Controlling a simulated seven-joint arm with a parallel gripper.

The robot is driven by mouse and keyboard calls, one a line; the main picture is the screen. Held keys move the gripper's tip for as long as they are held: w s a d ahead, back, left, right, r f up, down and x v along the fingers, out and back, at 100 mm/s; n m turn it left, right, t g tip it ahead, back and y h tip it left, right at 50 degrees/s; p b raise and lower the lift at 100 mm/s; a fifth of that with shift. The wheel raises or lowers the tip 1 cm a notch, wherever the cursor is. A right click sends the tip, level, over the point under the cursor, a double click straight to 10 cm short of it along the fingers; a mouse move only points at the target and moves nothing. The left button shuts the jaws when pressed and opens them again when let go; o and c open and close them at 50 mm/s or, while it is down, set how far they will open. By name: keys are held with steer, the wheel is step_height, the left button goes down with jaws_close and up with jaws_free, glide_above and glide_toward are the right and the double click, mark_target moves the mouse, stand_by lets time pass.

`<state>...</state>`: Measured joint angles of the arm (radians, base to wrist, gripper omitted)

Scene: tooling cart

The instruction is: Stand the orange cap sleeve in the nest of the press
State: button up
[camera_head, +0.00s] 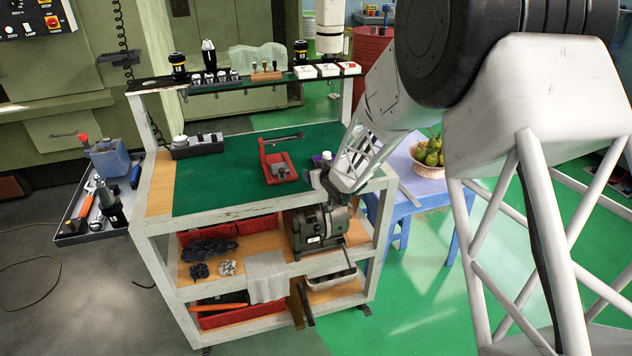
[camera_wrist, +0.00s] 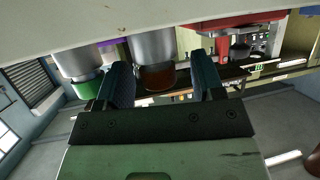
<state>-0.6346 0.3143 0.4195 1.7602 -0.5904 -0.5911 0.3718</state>
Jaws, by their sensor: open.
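The orange cap sleeve (camera_wrist: 156,76) shows in the wrist view as a grey cylinder with a dull orange end. It lies between the two fingers of my gripper (camera_wrist: 160,62), which are open with gaps beside it. In the head view my gripper (camera_head: 326,184) is at the right front of the green mat, and my arm hides the orange sleeve there. The red press (camera_head: 281,168) stands on the mat left of my gripper, with a lever on top. It shows as a red body in the wrist view (camera_wrist: 235,22).
A green-ended sleeve (camera_wrist: 86,88) and a purple-marked one (camera_wrist: 112,42) stand close to my left finger in the wrist view. A black holder (camera_head: 198,146) sits at the mat's back left. The green mat (camera_head: 215,185) is clear left of the press. A shelf (camera_head: 235,87) spans the back.

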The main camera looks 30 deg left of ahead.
steer(key=shift+a, duration=0.1)
steer(key=shift+c, duration=0.2)
stand_by(0.4)
steer(key=c, duration=1)
steer(key=shift+o, duration=0.2)
steer(key=shift+r, duration=0.1)
steer(key=shift+w+r, duration=0.1)
steer(key=shift+r, duration=1.25)
steer(key=shift+s+r, duration=0.2)
steer(key=shift+r, duration=0.1)
steer(key=s+d+r, duration=0.1)
steer(key=s+d, duration=0.9)
steer(key=s, duration=0.2)
steer(key=shift+r, duration=0.2)
